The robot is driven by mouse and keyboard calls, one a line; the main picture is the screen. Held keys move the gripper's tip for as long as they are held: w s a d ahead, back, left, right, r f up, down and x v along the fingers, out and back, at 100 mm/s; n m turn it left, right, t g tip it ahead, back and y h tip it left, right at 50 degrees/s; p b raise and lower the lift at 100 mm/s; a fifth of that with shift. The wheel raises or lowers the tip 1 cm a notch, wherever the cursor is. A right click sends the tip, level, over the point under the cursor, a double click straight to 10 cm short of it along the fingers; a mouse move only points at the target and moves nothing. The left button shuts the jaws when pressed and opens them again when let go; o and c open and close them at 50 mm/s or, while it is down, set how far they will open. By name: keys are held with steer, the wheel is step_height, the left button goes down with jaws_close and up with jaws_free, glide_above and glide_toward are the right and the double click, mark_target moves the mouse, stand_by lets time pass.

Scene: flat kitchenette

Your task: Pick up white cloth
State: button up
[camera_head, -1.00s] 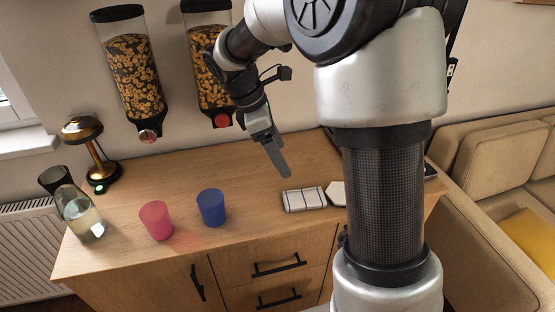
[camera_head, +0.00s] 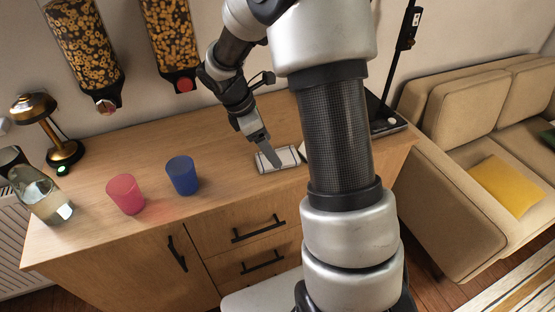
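The white cloth (camera_head: 286,161), folded and marked with dark lines, lies flat on the wooden cabinet top near its middle, just left of my arm's column. My gripper (camera_head: 274,160) points down at the left part of the cloth and overlaps it in the picture. I cannot tell whether it touches the cloth or hovers above it. The fingers are seen edge-on as one grey shape, so their opening is hidden.
A blue cup (camera_head: 182,176) and a pink cup (camera_head: 126,195) stand left of the cloth. A glass jug (camera_head: 42,194) and a brass lamp (camera_head: 46,130) stand at the far left. Cereal dispensers (camera_head: 84,52) hang on the wall. A beige sofa (camera_head: 450,165) is at the right.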

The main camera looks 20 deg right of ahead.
steer(key=x, duration=0.4)
steer(key=shift+w+f+b, duration=0.1)
steer(key=shift+b, duration=0.3)
steer(key=shift+c, duration=0.3)
steer(key=c, duration=1.1)
steer(key=shift+o, duration=0.2)
step_height(320, 180, up, 10)
steer(key=p, duration=0.2)
